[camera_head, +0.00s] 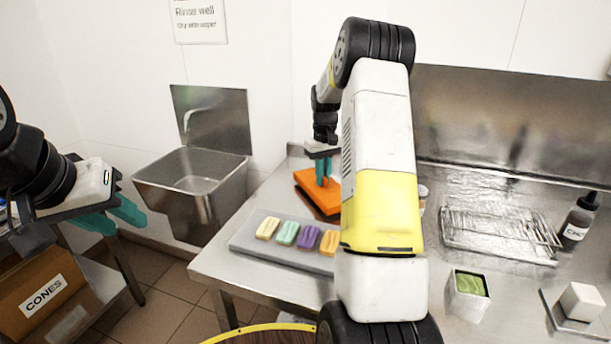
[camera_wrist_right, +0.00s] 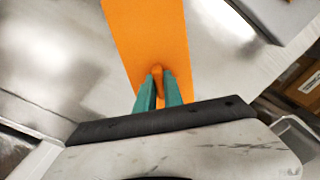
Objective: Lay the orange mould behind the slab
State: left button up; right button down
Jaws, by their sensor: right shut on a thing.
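The orange mould (camera_head: 305,181) is at the far left part of the steel table, beyond the slab in the head view. My right gripper (camera_head: 323,183) points down at it, and my right arm hides part of it. In the right wrist view, the gripper (camera_wrist_right: 158,78) is shut on a small knob of the orange mould (camera_wrist_right: 145,35). I cannot tell whether the mould touches the table. The grey slab (camera_head: 246,239) lies nearer, bearing several coloured bars in a row; its right end is behind my arm. My left gripper (camera_head: 116,216) is open and empty at the far left.
A steel sink (camera_head: 190,185) hangs on the wall left of the table. Right of my arm are a wire rack (camera_head: 498,235), a dark bottle (camera_head: 578,222), a tub with green contents (camera_head: 467,295) and a white block (camera_head: 582,301). A CONES box (camera_head: 45,297) sits lower left.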

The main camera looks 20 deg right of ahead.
jog(key=shift+f, duration=0.5)
jog(key=shift+f, duration=0.1)
jog(key=c, duration=1.5)
grip_release()
jog(key=shift+f, duration=0.1)
jog(key=shift+o, duration=0.2)
